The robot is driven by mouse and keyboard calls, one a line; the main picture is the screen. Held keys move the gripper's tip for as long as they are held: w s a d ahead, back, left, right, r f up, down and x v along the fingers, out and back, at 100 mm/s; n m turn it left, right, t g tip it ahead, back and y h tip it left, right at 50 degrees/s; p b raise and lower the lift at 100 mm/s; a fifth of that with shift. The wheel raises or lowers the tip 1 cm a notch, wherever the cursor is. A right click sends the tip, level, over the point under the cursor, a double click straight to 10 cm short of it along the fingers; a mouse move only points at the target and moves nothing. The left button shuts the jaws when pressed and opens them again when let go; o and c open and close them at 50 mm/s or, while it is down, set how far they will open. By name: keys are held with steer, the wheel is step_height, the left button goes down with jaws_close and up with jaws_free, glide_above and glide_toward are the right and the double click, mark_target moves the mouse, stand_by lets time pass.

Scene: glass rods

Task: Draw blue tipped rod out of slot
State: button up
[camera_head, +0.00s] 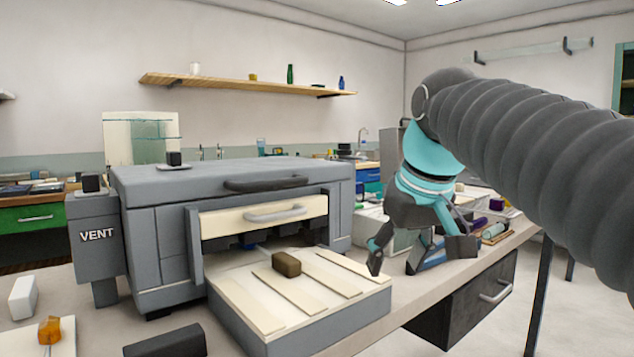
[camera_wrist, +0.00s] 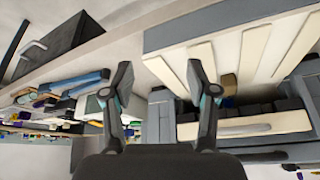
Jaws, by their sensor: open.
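My gripper (camera_head: 394,266) is open and empty, pointing down beside the right side of the grey box. In the wrist view its two fingers (camera_wrist: 160,76) are spread with only pale surface between them. Blue bar-like pieces (camera_wrist: 84,82) lie to the left of the fingers in the wrist view, apart from them. In the head view a blue piece (camera_head: 433,259) shows partly behind my gripper. I cannot tell which piece is the blue tipped rod, nor make out its slot.
The grey box (camera_head: 235,185) marked VENT has its front flap up and a cream-slatted tray (camera_head: 240,300) in front. A brown block (camera_head: 286,264) sits on the tray. Small bottles and rods (camera_head: 495,232) lie on the bench at right. A dark drawer (camera_head: 470,303) is below.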

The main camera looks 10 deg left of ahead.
steer(key=w+a+r+n, duration=0.2)
steer(key=w+a+r, duration=0.1)
steer(key=a+r, duration=0.4)
steer(key=n+g+y, duration=0.1)
steer(key=n+g, duration=0.1)
steer(key=n, duration=0.1)
glide_toward(283, 255)
steer(key=s+v, duration=0.1)
steer(key=v, duration=0.3)
steer(key=shift+w+d+p, duration=0.15)
steer(key=shift+p, duration=0.3)
steer(key=shift+f, duration=0.1)
steer(key=b+x, duration=0.1)
steer(key=x, duration=0.8)
steer(key=b+x, duration=0.1)
steer(key=x, duration=0.3)
steer(key=shift+w+a+f+b, duration=0.15)
steer(key=shift+w+a+b, duration=0.15)
steer(key=shift+w, duration=0.1)
steer(key=shift+d, duration=0.1)
jaws_close()
